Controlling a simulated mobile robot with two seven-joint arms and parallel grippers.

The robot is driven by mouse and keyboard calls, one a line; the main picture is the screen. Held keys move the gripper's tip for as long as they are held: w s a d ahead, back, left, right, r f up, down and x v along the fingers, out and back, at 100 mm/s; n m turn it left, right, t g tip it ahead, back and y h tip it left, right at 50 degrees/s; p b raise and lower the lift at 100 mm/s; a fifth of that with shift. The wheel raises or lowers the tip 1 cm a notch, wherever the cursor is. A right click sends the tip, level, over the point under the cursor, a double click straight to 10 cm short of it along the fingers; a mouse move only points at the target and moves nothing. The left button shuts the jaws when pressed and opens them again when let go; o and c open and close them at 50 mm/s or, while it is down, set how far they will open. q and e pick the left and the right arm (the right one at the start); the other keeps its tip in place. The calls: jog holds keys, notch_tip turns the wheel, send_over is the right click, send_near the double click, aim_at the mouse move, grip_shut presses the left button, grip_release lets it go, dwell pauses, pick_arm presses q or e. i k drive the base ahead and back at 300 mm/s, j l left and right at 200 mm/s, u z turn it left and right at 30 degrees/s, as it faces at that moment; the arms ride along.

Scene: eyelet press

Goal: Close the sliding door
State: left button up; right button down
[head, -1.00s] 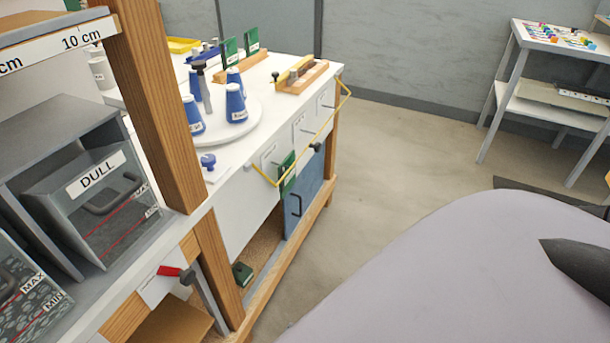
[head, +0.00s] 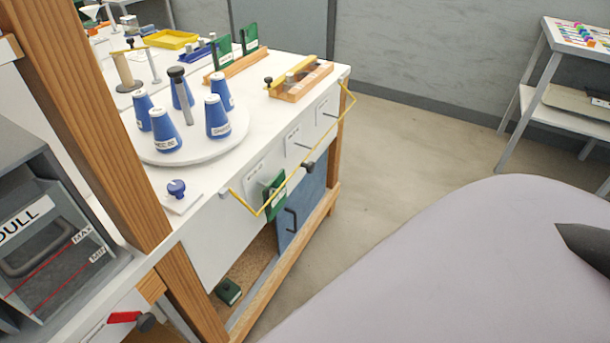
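The sliding door is a blue panel (head: 313,200) under the white bench, at the right end of its front. It has a dark upright handle (head: 291,220) near its left edge. Left of the door the compartment is open, showing a brown speckled floor (head: 255,263) with a small dark green box (head: 228,291) on it. The upper part of the door is partly hidden by a green tag and a yellow rail. Neither of my grippers shows; only a dark pointed part, which I cannot identify, is at the right edge.
A yellow rail (head: 289,179) sticks out along the bench front above the door. A turntable (head: 222,140) with blue bottles stands on the bench. A wooden post (head: 90,125) rises at left. Open floor (head: 415,135) lies right of the bench; a shelf table stands far right.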

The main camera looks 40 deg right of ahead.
aim_at(301, 202)
jog(key=i+l, duration=0.1)
jog(key=l, duration=0.35)
jog(key=i+l, duration=0.15)
jog(key=l, duration=0.3)
jog(key=i+l, duration=0.1)
jog(key=l, duration=0.4)
jog(key=i+l, duration=0.1)
jog(key=l, duration=0.35)
